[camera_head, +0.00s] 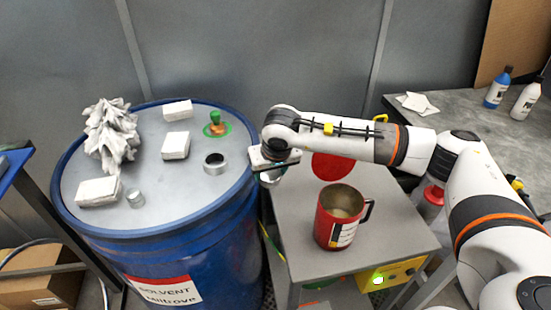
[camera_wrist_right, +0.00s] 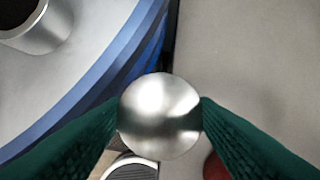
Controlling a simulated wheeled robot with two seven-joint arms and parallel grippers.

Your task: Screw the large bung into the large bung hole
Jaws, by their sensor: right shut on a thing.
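My right gripper (camera_head: 272,170) is over the gap between the blue drum (camera_head: 200,250) and the grey cart. In the right wrist view its green fingers (camera_wrist_right: 160,115) are shut on a shiny round metal knob, which I take to be the large bung (camera_wrist_right: 160,110). The bung's underside is hidden. The large bung hole (camera_head: 215,161) is a dark opening in a raised metal collar on the drum lid, left of the gripper. It also shows at the top left of the right wrist view (camera_wrist_right: 45,30), apart from the bung. My left gripper is not in view.
White blocks (camera_head: 176,145), a crumpled grey-white piece (camera_head: 112,135), a small metal cylinder (camera_head: 135,198) and an orange-green fitting (camera_head: 215,125) are on the lid. The cart (camera_head: 290,235) carries a red mug (camera_head: 340,217) and a red disc (camera_head: 332,166). Bottles (camera_head: 497,88) stand on the right bench.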

